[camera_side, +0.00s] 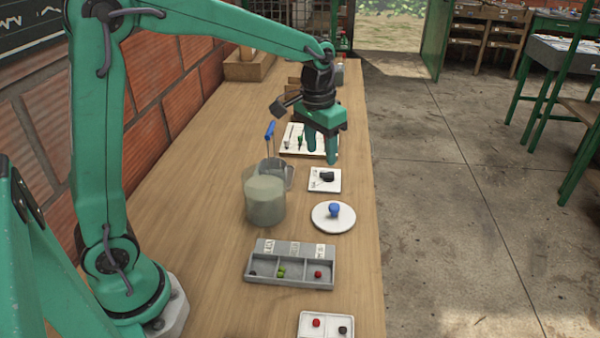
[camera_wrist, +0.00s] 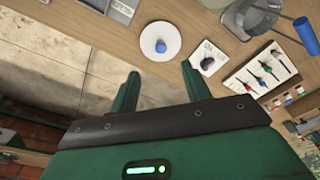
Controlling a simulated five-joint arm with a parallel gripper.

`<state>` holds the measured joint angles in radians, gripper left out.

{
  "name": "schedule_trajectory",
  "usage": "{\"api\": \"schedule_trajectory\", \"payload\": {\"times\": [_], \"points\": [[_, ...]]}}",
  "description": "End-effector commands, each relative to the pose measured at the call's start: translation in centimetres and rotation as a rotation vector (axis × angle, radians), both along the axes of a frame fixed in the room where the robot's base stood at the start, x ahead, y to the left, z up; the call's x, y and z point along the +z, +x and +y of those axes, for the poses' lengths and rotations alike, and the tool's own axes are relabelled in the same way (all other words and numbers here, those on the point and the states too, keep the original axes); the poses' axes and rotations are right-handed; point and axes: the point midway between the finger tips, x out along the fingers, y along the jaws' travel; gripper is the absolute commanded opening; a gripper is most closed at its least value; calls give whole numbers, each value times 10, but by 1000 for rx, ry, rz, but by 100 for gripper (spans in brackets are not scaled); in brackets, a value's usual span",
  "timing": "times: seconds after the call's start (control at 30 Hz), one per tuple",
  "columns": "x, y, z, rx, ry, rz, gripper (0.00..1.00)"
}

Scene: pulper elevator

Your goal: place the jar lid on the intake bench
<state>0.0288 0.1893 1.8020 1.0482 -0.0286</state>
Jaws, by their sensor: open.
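The jar lid (camera_side: 320,222), a white disc with a blue knob, lies flat on the long wooden bench (camera_side: 215,225) in the side view. It also shows in the wrist view (camera_wrist: 149,36), beyond my fingertips. A cloudy grey-green jar (camera_side: 265,207) stands upright just left of the lid. My gripper (camera_side: 322,154) is open and empty, pointing down above the bench, farther back than the lid. In the wrist view its two fingers (camera_wrist: 160,72) are spread with nothing between them. No label shows which surface is the intake bench.
A small white tile (camera_side: 318,185) with a dark piece lies behind the lid. A grey sorting tray (camera_side: 290,283) and a white dish (camera_side: 327,335) lie nearer. The bench's right edge is close.

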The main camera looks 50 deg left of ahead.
Motion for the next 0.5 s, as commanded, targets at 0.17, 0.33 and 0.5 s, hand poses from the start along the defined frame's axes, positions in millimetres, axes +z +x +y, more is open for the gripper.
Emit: {"api": "schedule_trajectory", "payload": {"times": [0.17, 0.33, 0.5], "points": [[25, -34, 3, 1, -1, -65, 48], [42, -67, 5, 1, -1, -122, 48], [52, -99, 7, 1, -1, -179, 48]]}}
